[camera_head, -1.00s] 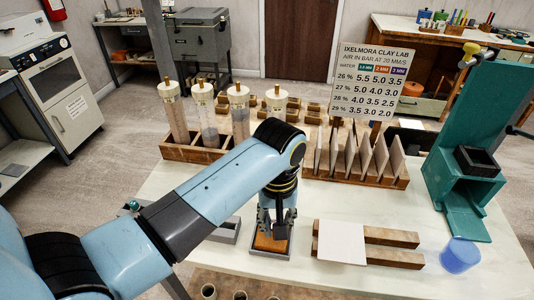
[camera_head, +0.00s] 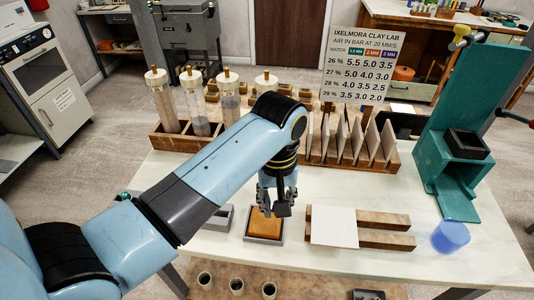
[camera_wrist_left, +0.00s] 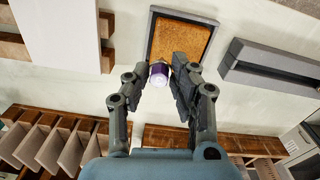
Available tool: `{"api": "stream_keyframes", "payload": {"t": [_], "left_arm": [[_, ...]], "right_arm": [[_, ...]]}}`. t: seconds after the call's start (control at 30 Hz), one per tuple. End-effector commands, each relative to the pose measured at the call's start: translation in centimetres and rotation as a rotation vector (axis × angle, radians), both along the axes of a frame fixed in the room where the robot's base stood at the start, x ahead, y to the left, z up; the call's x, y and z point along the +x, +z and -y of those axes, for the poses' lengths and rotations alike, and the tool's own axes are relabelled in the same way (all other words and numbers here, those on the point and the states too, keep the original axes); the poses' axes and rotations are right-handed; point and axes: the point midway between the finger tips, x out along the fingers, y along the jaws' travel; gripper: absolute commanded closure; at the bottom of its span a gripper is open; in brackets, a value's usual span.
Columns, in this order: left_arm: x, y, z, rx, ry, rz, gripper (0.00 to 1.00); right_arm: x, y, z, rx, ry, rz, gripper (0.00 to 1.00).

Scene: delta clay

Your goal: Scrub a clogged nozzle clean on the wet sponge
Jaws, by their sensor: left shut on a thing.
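My left gripper (camera_head: 278,208) is shut on a small nozzle (camera_wrist_left: 158,74) with a purple band and a pale end, best seen in the left wrist view between the fingertips (camera_wrist_left: 160,78). The orange-brown sponge (camera_head: 262,227) lies in a grey tray (camera_head: 250,239) on the white table. It also shows in the left wrist view (camera_wrist_left: 180,38). The gripper is at the sponge tray's back right in the head view. In the wrist view the nozzle overlaps the tray's near edge; I cannot tell whether it touches. My right gripper is not in view.
A pale tile (camera_head: 334,227) on wooden bars lies right of the sponge, with a blue cup (camera_head: 450,236) farther right. A grey open tray (camera_head: 219,218) is at its left. A wooden rack (camera_head: 390,160) of upright slabs and tubes (camera_head: 194,105) stand behind.

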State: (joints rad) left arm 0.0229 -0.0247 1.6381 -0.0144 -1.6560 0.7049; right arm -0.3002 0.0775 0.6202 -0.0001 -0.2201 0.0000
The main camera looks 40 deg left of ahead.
Motion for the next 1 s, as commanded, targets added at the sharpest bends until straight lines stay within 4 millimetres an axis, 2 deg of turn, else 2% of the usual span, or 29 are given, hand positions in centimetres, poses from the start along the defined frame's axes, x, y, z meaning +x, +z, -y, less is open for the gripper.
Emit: {"api": "stream_keyframes", "payload": {"t": [0.5,1.0], "left_arm": [[0.1,4.6,0.0,0.001,0.0,0.002,1.0],[0.3,5.0,0.0,-0.003,0.0,0.013,1.0]], "right_arm": [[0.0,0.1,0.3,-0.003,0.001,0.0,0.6],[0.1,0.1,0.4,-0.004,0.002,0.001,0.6]]}}
